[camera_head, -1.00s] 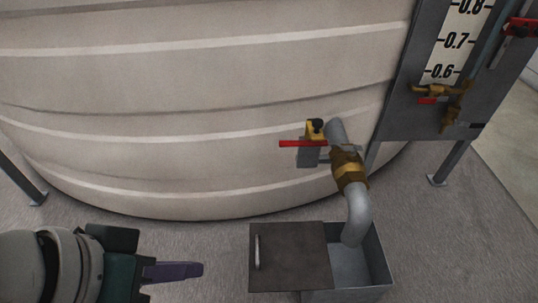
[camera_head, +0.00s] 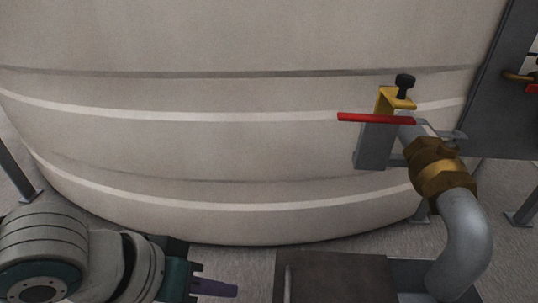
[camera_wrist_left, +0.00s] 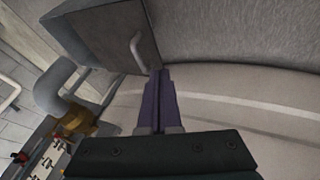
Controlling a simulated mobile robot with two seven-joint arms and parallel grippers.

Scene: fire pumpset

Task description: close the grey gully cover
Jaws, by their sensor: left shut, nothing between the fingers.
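The grey gully cover (camera_head: 338,272) is a dark flat plate at the bottom of the head view. It lies beside the open part of the gully box (camera_head: 408,268), which shows to its right. A pale bar handle (camera_head: 287,284) stands near the cover's left edge. My left gripper (camera_head: 215,288) is shut and empty, left of the cover, with a gap to the handle. In the left wrist view the purple fingers (camera_wrist_left: 160,85) point towards the cover (camera_wrist_left: 105,30) and overlap the handle's end (camera_wrist_left: 138,50). The gully's lower part is cut off. My right gripper is out of view.
A grey pipe (camera_head: 467,235) bends down into the open side of the gully. Above it are a brass fitting (camera_head: 440,172) and a red valve lever (camera_head: 375,118). The large pale tank (camera_head: 220,150) fills the back. Bare floor lies between gripper and cover.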

